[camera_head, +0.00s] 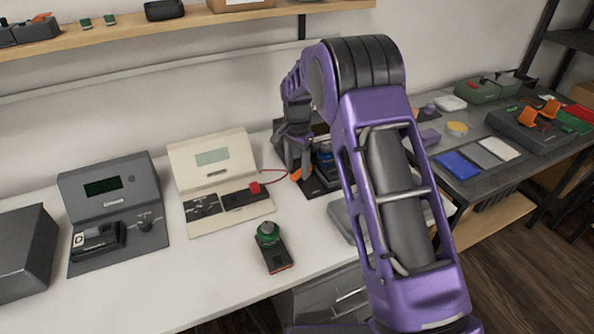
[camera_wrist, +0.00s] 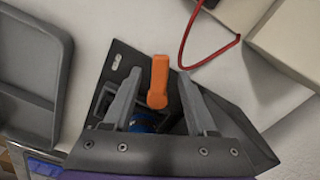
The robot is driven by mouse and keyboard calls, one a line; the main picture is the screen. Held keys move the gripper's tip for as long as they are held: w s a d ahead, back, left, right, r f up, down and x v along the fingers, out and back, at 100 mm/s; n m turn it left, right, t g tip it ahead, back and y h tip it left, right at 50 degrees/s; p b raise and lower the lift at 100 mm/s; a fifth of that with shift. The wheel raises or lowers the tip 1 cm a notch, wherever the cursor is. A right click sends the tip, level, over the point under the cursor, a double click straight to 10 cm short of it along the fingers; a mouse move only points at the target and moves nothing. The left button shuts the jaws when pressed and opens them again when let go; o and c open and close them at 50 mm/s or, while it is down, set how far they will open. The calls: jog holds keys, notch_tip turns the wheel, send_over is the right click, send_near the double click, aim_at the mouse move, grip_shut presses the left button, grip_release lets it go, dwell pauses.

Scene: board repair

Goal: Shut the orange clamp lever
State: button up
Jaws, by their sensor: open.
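The orange clamp lever (camera_wrist: 158,80) points up the picture in the wrist view, above a dark fixture (camera_wrist: 122,58). A small orange part of it shows in the head view (camera_head: 296,175). My gripper (camera_wrist: 159,84) is open, with one grey finger on each side of the lever and gaps to it. In the head view my gripper (camera_head: 297,160) is low over the fixture (camera_head: 318,187) and hides part of it. A blue round part (camera_wrist: 143,124) lies below the lever, partly hidden by my gripper.
A red wire (camera_wrist: 184,52) runs close by from the cream meter (camera_head: 212,160). A grey tray (camera_wrist: 35,80) lies beside the fixture. A green-topped tool (camera_head: 271,248) stands nearer on the white bench (camera_head: 190,275). A dark grey device (camera_head: 115,205) stands farther left.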

jog(key=shift+f, duration=0.5)
grip_shut()
jog(key=shift+w+a+r+m+p, duration=0.1)
jog(key=shift+a+r+m+p, duration=0.05)
jog(key=shift+m+p, duration=0.3)
jog(key=shift+w+a+m, duration=0.1)
jog(key=shift+w+m, duration=0.1)
jog(key=shift+m, duration=0.35)
grip_release()
